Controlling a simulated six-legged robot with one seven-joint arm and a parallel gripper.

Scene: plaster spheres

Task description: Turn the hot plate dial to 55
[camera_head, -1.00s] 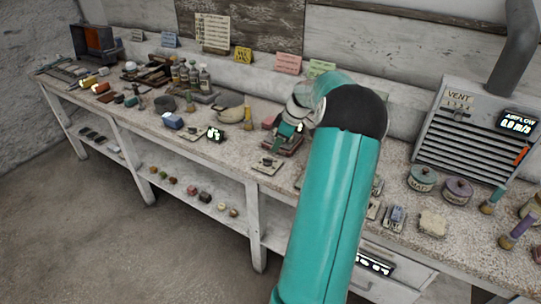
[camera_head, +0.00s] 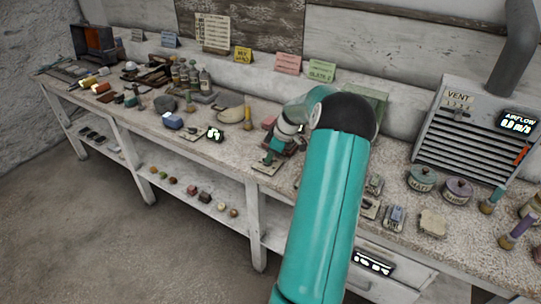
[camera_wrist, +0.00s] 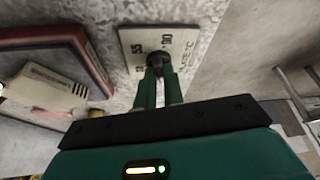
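The hot plate dial is a small dark knob (camera_wrist: 159,60) on a pale square plate (camera_wrist: 134,42) printed with numbers, among them 55 and 90. In the head view the plate (camera_head: 264,169) lies near the front edge of the bench. My gripper (camera_wrist: 160,72) has its two green fingers pointing at the knob, with the tips right at its near side and a narrow gap between them. The tips overlap the knob, so I cannot tell whether they grip it. The knob's pointer is not clear. In the head view my gripper (camera_head: 272,155) is just above the plate.
A dark red-edged device (camera_wrist: 85,45) and a cream box (camera_wrist: 45,92) sit left of the plate in the wrist view. Cards line the back ledge.

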